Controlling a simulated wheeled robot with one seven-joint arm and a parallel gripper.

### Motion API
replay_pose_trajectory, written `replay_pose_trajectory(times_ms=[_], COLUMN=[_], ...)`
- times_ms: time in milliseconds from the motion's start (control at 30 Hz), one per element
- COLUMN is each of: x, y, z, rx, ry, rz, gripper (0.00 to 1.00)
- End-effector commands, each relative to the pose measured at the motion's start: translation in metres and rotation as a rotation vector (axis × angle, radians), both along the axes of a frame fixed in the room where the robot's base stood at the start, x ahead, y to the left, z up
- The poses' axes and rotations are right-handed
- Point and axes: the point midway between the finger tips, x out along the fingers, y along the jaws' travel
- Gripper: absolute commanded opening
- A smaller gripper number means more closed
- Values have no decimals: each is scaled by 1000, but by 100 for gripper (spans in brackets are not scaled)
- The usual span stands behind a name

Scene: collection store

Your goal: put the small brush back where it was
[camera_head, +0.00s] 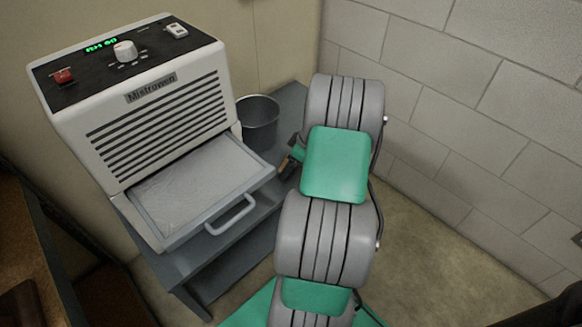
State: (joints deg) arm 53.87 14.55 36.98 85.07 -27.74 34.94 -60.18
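My gripper (293,150) is mostly hidden behind my own grey and green arm, at the right edge of the grey stand. Only a small dark part of it shows. A small brown piece (284,165) shows right at the gripper, just right of the open tray; it may be the small brush, but it is too small and too covered to be sure. I cannot tell whether the fingers are closed on it. No other brush is seen.
A white dehumidifier-like machine (150,120) marked "Mistrowen" reads "RH 60". Its grey tray (205,190) with a handle (230,215) is pulled out. A dark bucket (258,122) stands behind on the grey stand (290,100). A block wall rises at right; floor there is clear.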

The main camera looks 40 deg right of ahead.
Motion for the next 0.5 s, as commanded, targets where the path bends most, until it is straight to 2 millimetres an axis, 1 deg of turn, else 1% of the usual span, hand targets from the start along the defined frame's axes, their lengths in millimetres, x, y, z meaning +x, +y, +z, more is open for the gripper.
replay_pose_trajectory(times_ms=[33,267,400,433,500], x=[0,0,0,0,0], y=[0,-1,-1,-1,-1], z=[-10,-9,-14,-12,-12], rx=[0,-1,-1,-1,-1], ry=[0,-2,-2,-2,-2], rz=[0,-1,-1,-1,-1], gripper=[42,42,42,88,94])
